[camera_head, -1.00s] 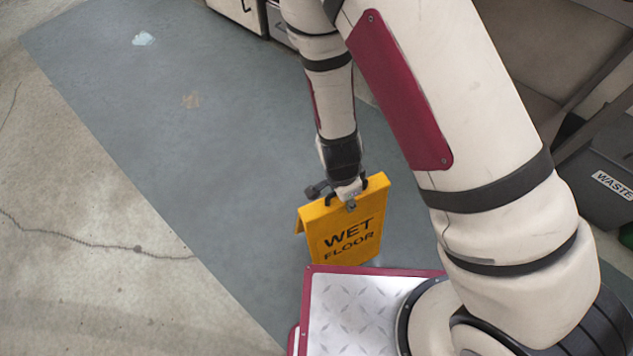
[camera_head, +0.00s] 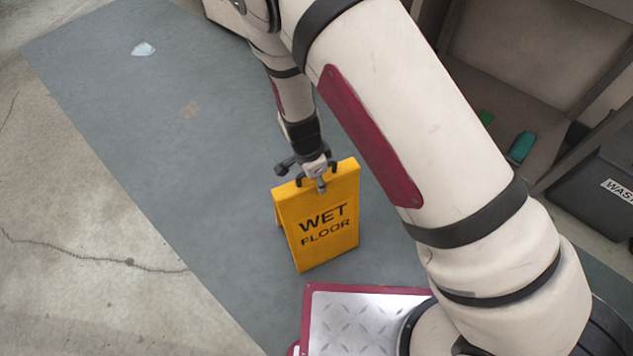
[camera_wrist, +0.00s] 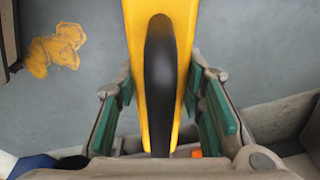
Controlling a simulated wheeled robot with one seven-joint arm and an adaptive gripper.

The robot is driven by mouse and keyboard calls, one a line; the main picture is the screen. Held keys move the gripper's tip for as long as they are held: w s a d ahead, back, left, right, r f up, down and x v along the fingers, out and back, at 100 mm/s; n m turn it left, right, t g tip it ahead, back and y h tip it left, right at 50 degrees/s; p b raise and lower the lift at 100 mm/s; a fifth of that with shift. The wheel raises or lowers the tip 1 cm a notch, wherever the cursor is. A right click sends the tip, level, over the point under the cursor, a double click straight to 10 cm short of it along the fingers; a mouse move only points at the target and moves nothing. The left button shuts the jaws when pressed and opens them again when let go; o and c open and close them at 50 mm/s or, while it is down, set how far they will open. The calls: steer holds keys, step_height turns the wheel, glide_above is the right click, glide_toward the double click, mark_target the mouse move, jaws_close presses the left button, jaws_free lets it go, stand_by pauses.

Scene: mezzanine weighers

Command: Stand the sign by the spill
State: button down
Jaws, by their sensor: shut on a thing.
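The yellow WET FLOOR sign (camera_head: 328,242) is an A-frame with black lettering, upright just beyond my base deck. My gripper (camera_head: 318,176) is shut on its black top handle. In the wrist view, the handle (camera_wrist: 160,85) lies between the green-padded fingers of my gripper (camera_wrist: 165,110). I cannot tell whether the sign's feet touch the floor. A yellow-orange splotch (camera_wrist: 56,50) lies on the floor at the upper left of the wrist view; it looks like a spill. I cannot pick it out in the head view, where my arm hides part of the floor.
A pale patch (camera_head: 143,49) and a faint brown stain (camera_head: 190,110) mark the grey-blue floor strip (camera_head: 130,110). The strip is open left of the sign. A dark WASTE bin (camera_head: 592,190) and a shelf with a teal item (camera_head: 521,147) stand at the right.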

steer(key=shift+f, duration=0.4)
steer(key=c, duration=1.1)
jaws_free()
steer(key=shift+o, duration=0.2)
steer(key=r+p, duration=0.1)
steer(key=r, duration=0.3)
steer(key=a+r+p, duration=0.1)
steer(key=r+p, duration=0.1)
steer(key=r, duration=0.2)
steer(key=s+r+p, duration=0.1)
steer(key=r+p, duration=0.1)
steer(key=r, duration=0.2)
steer(key=shift+a, duration=0.25)
